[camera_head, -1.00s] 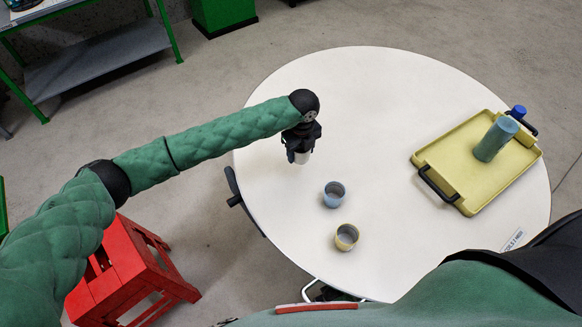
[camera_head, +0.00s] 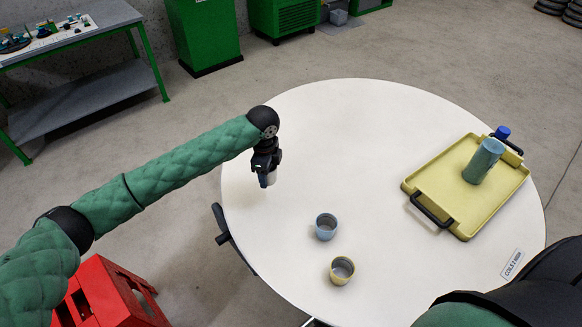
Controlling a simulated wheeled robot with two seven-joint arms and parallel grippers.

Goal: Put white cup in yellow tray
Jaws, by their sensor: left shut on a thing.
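My left gripper (camera_head: 266,178) points down over the left part of the round white table and is shut on the white cup (camera_head: 270,177). Only a small pale part of the cup shows between and beside the fingers. I cannot tell whether the cup touches the table. The yellow tray (camera_head: 431,187) lies on the right side of the table, well apart from the gripper. A green-blue cylinder (camera_head: 484,161) stands in the tray. My right gripper is not in view.
A blue cup (camera_head: 326,227) and a yellow cup (camera_head: 342,270) stand on the table (camera_head: 340,125) near its front. A small blue object (camera_head: 502,132) is by the tray's far handle. A red stool (camera_head: 105,295) stands at the lower left. The table's middle is clear.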

